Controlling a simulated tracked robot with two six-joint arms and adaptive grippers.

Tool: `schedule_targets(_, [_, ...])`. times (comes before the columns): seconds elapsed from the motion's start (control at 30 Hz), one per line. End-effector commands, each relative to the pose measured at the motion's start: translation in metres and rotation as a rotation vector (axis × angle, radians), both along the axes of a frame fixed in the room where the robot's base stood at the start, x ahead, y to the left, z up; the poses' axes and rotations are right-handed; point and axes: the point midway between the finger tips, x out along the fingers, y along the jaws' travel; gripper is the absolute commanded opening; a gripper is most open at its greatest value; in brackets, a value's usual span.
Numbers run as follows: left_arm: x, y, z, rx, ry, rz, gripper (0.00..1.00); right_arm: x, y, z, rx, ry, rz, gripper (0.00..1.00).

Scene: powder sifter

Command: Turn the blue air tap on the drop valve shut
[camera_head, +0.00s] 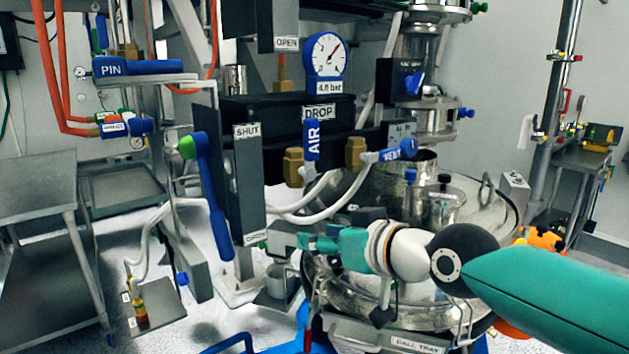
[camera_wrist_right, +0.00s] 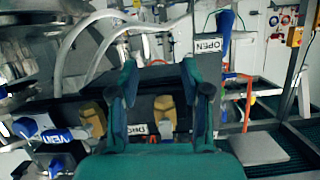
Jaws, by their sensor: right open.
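The blue tap handle marked AIR (camera_head: 312,140) stands upright above a brass fitting (camera_head: 293,166), just under the DROP label (camera_head: 319,112), in the head view. My right gripper (camera_head: 310,243) comes in from the right, below the AIR tap and clear of it. It also shows in the right wrist view (camera_wrist_right: 161,82), where its two teal fingers stand apart with nothing held. A brass fitting (camera_wrist_right: 165,110) shows between the fingers there, farther off. I cannot make out the AIR handle in that view. My left gripper is out of view.
A second blue tap (camera_head: 398,150) stands right of the AIR tap by another brass fitting (camera_head: 355,152). A long blue lever (camera_head: 209,185) hangs on the left beside a panel marked SHUT and OPEN. Pale hoses (camera_head: 320,200) curve just below the taps. A steel vessel (camera_head: 500,215) stands behind my right arm.

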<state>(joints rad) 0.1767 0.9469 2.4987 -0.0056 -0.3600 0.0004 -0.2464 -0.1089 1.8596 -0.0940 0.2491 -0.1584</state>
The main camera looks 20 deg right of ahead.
Motion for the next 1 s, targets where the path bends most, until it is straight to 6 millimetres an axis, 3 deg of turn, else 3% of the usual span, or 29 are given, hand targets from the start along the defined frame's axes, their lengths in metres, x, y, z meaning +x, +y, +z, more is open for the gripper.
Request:
schedule_targets(0.03, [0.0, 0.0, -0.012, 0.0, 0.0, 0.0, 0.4, -0.024, -0.009, 0.041, 0.007, -0.096, 0.005, 0.48])
schedule_targets(0.13, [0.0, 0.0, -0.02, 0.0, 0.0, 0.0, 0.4, -0.065, -0.027, 0.099, 0.012, -0.217, 0.009, 0.48])
schedule_targets(0.23, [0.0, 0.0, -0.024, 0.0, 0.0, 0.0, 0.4, -0.096, -0.039, 0.133, 0.016, -0.294, 0.012, 0.48])
schedule_targets(0.37, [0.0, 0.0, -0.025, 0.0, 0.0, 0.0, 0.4, -0.114, -0.047, 0.152, 0.018, -0.336, 0.013, 0.48])
schedule_targets(0.57, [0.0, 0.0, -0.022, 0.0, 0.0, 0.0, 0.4, -0.098, -0.041, 0.155, 0.017, -0.34, 0.014, 0.48])
schedule_targets(1.0, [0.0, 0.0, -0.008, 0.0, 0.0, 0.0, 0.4, -0.011, -0.01, 0.155, 0.017, -0.338, 0.012, 0.48])
